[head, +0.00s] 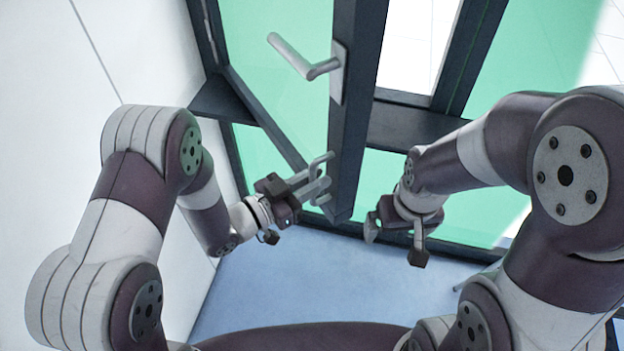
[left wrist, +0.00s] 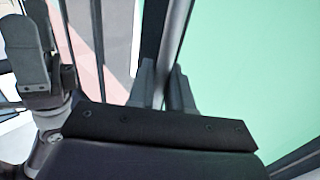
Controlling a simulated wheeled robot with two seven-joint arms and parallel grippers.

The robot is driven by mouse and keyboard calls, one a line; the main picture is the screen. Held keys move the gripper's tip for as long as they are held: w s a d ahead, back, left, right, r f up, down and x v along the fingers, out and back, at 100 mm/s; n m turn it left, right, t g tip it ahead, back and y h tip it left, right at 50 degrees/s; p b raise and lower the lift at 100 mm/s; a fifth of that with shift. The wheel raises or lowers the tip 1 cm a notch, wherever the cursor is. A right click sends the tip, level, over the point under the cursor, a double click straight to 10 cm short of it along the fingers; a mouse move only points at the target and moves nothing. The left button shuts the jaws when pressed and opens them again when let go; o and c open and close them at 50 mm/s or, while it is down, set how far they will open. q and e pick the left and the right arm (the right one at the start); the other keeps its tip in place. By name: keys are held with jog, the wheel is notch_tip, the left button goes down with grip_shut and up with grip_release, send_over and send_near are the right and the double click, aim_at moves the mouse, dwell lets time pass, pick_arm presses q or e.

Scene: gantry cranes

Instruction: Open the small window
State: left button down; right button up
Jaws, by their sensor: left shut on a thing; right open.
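The small window is a green-tinted pane (head: 285,90) in a dark sash that stands swung out of line with the fixed frame behind it. Its dark upright edge (head: 358,110) carries a grey lever handle (head: 300,60), tilted up to the left. My left gripper (head: 322,178) is at the lower part of this sash, below the handle and apart from it. The exact contact is partly hidden. My right gripper (head: 394,238) is open and empty, right of the sash's lower corner.
A dark sill (head: 405,127) of the fixed frame crosses behind the sash. More green panes (head: 540,50) stand to the right. A white wall (head: 50,130) is close on the left. The blue floor (head: 290,280) below looks clear.

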pick_arm(q)
jog(key=c, duration=1.2)
grip_release()
jog(key=shift+d, duration=0.1)
jog(key=b+v, duration=0.3)
jog(key=v, duration=0.9)
jog(key=shift+s+a+b, duration=0.2)
jog(key=shift+a+b, duration=0.1)
jog(key=shift+b, duration=0.05)
